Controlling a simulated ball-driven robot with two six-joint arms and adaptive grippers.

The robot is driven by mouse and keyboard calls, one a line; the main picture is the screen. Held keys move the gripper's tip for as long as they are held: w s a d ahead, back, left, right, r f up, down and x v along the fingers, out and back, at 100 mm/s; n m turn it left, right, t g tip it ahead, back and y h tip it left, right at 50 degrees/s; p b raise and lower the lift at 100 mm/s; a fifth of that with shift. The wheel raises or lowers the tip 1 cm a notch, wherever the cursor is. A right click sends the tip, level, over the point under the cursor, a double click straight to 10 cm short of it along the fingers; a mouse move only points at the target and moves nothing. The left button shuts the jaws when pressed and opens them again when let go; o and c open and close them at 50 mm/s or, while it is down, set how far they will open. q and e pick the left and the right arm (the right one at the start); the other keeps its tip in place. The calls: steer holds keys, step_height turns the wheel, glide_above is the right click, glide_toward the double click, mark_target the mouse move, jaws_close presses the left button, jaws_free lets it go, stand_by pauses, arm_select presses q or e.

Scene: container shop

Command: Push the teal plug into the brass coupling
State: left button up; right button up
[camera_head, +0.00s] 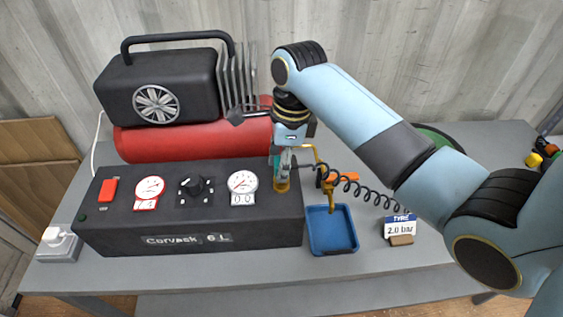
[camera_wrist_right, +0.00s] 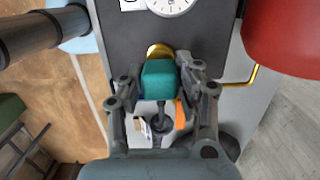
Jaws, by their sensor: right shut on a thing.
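My right gripper (camera_head: 283,172) points down at the right end of the black compressor panel. It is shut on the teal plug (camera_wrist_right: 159,80), which sits between both fingers in the right wrist view. In the head view only a little teal shows beside the fingers. The brass coupling (camera_head: 282,187) shows just below the fingertips. In the right wrist view its rounded brass edge (camera_wrist_right: 158,50) shows right behind the plug. The two look lined up and very close; I cannot tell whether they touch. My left gripper is not in view.
The black compressor box (camera_head: 190,243) carries gauges and a knob. A red tank (camera_head: 190,142) lies behind it. A coiled black hose (camera_head: 345,183) runs from the gripper area to the right. A blue tray (camera_head: 332,249) and a tyre sign (camera_head: 400,226) stand at the right.

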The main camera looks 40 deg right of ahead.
steer(key=shift+f, duration=0.6)
steer(key=o, duration=1.2)
steer(key=shift+c, duration=0.2)
steer(key=r, duration=0.8)
steer(key=d+r, duration=0.1)
steer(key=r, duration=0.3)
steer(key=shift+s+d, duration=0.1)
steer(key=shift+s, duration=0.25)
